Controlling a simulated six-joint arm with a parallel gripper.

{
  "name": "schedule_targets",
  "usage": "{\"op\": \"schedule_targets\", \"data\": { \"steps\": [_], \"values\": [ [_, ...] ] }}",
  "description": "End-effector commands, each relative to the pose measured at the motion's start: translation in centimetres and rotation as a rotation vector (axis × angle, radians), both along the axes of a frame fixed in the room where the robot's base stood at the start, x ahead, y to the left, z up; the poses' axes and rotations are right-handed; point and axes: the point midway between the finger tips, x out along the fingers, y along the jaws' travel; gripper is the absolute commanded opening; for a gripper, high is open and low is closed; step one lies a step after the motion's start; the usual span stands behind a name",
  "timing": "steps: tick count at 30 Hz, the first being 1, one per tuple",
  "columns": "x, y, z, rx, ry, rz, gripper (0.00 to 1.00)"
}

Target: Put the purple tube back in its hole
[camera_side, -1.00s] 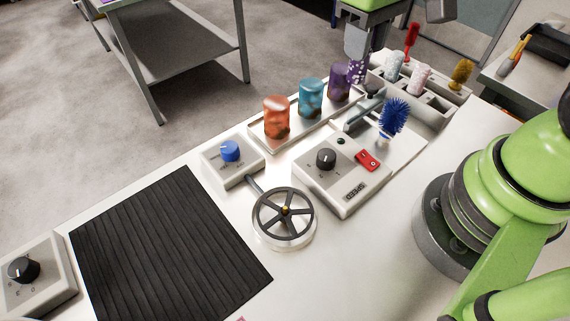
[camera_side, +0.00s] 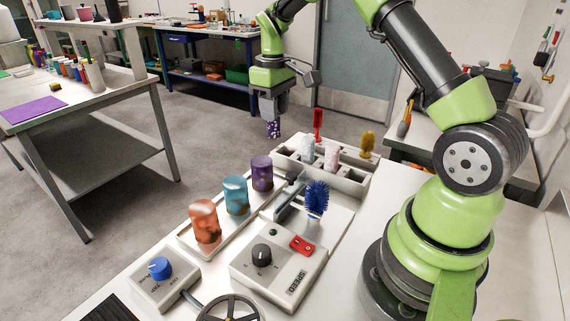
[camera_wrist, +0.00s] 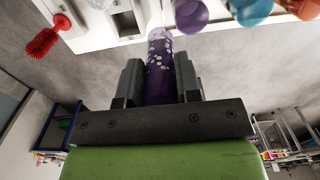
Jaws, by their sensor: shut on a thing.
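My gripper (camera_side: 272,112) is shut on the purple tube (camera_side: 273,129), which has white speckles and hangs upright below the fingers. The tube also shows between the two jaws in the wrist view (camera_wrist: 160,72). In the side view the tube appears just beyond the far left end of the pale rack (camera_side: 348,181), clear of it. The rack has dark square openings, and some look empty. A pale blue speckled tube (camera_side: 307,150) and a pink-white speckled tube (camera_side: 332,157) stand in it. I cannot tell which hole is the purple tube's.
A red brush (camera_side: 318,124) and a yellow brush (camera_side: 367,143) stand in the rack. A blue brush (camera_side: 317,197) stands nearer. Orange (camera_side: 205,222), teal (camera_side: 236,195) and purple (camera_side: 262,174) jars line a tray left of the rack. A control box (camera_side: 278,260) is in front.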

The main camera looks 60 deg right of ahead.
Motion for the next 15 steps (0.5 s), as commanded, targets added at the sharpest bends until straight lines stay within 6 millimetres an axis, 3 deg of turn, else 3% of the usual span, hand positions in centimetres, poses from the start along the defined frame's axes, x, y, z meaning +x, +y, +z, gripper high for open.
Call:
{"op": "schedule_targets", "data": {
  "steps": [3, 6, 11, 15],
  "values": [
    [0.6, -3.3, -0.7, 0.001, -0.002, -0.008, 0.06],
    [0.8, -5.1, -1.0, 0.001, -0.003, -0.007, 0.06],
    [0.8, -6.4, -1.9, 0.002, -0.002, -0.004, 0.06],
    [0.8, -6.5, -4.6, 0.004, 0.0, -0.003, 0.06]
  ]
}}
